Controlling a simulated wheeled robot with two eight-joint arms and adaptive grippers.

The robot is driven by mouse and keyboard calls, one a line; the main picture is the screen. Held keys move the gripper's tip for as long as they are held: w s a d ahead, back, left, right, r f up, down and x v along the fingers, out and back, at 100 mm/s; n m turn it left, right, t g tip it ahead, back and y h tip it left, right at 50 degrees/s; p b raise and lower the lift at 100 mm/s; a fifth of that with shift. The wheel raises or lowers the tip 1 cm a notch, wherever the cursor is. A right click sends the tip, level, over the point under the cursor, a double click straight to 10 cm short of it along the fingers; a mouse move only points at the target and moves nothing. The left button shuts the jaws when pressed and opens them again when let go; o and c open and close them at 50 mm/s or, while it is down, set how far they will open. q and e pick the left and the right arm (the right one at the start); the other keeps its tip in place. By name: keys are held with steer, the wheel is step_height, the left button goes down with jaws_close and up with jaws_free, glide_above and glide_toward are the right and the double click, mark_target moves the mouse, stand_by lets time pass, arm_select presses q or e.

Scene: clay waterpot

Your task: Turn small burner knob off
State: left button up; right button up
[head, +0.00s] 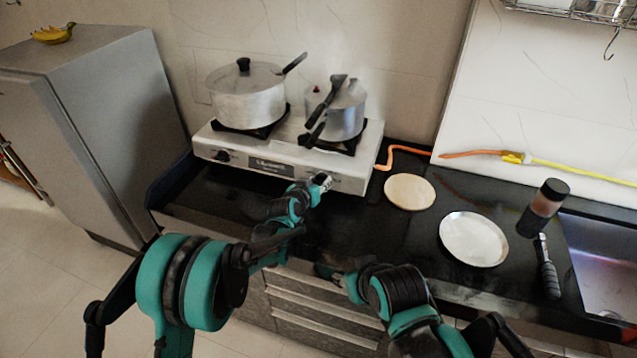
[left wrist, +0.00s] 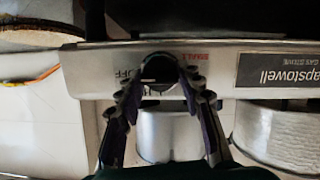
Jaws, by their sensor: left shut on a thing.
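A white two-burner gas stove (head: 210,150) stands on the black counter against the wall. Its small burner knob (left wrist: 158,66) is black and round, on the front panel beside red "SMALL" lettering and an "OFF" mark. My left gripper (head: 322,181) reaches the right part of that panel and mostly hides the knob in the head view. In the left wrist view the fingers of the left gripper (left wrist: 160,88) are shut on the knob, one on each side. The knob's exact angle is hard to read. My right gripper (head: 335,274) is low near the counter's front edge, its fingers unclear.
A large pot (head: 245,100) and a pressure cooker (head: 347,112) sit on the burners. The other knob (head: 222,156) is at the panel's left. An orange hose (head: 400,149) runs behind.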

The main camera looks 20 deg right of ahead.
arm_select(q)
steer(key=shift+w, duration=0.1)
steer(key=o, duration=1.1)
steer(key=shift+o, duration=0.2)
steer(key=v, duration=1.2)
steer(key=shift+a, duration=0.1)
